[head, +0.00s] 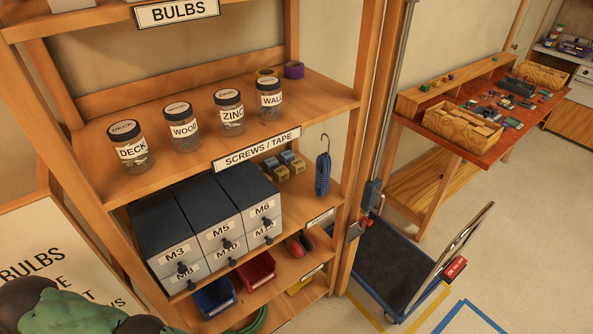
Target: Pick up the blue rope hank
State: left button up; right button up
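The blue rope hank (322,176) is a narrow, upright bundle of coiled rope in the head view. It hangs from a thin dark hook (325,143) at the right end of the shelf unit, below the SCREWS / TAPE shelf (307,118) and left of the right-hand wooden post. Nothing covers the hank. What the hook is fixed to is not clear. Neither of my grippers shows in this view.
Grey drawers (222,232) and small boxes stand left of the hank. Labelled jars (183,130) stand above. A blue platform cart (390,268) is right of the shelf, before a red-topped bench (487,140). Rounded green and brown shapes, unclear, fill the bottom left corner.

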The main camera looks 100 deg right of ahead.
aim_at(324, 161)
jog(key=z, duration=3.55)
jog(key=i+l+z, duration=0.25)
